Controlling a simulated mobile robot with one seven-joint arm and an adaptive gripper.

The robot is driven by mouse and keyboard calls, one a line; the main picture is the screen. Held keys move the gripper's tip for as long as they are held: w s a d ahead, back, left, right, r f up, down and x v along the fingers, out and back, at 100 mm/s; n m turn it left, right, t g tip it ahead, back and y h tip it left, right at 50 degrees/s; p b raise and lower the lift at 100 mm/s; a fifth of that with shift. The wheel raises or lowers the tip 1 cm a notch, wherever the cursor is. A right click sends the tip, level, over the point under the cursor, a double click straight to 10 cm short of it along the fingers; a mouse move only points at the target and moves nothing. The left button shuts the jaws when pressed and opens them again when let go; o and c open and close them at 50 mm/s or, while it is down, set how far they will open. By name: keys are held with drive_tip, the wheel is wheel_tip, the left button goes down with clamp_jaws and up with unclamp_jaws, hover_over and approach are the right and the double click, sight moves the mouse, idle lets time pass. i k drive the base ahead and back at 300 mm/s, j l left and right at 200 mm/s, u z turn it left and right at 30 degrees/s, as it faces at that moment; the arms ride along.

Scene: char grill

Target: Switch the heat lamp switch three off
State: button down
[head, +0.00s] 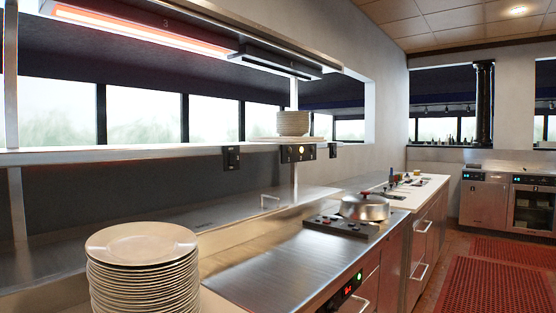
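A heat lamp (140,27) hangs under the top shelf at the upper left, with a small 3 above it, and it glows red-orange. A second lamp housing (275,63) to its right shows no red glow. A black switch panel (298,153) with a small yellow light is on the front edge of the pass shelf. Smaller black boxes sit to its left (231,158) and right (333,150). Labels are too small to read, so I cannot tell which one is switch three. My gripper is not in view.
A tall plate stack (142,245) stands in the left foreground. A smaller stack (292,123) is on the pass shelf (150,155). A lidded pot (365,207) sits on a black cooktop (342,226). The steel counter (265,245) between is mostly clear. Red mats (490,285) cover the floor at right.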

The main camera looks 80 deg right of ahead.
sight(232, 155)
drive_tip(key=z, duration=2.25)
drive_tip(key=i+l+u, duration=0.2)
drive_tip(key=l+u, duration=0.2)
drive_tip(key=l, duration=0.5)
drive_tip(key=l+u, duration=0.4)
drive_tip(key=l, duration=0.55)
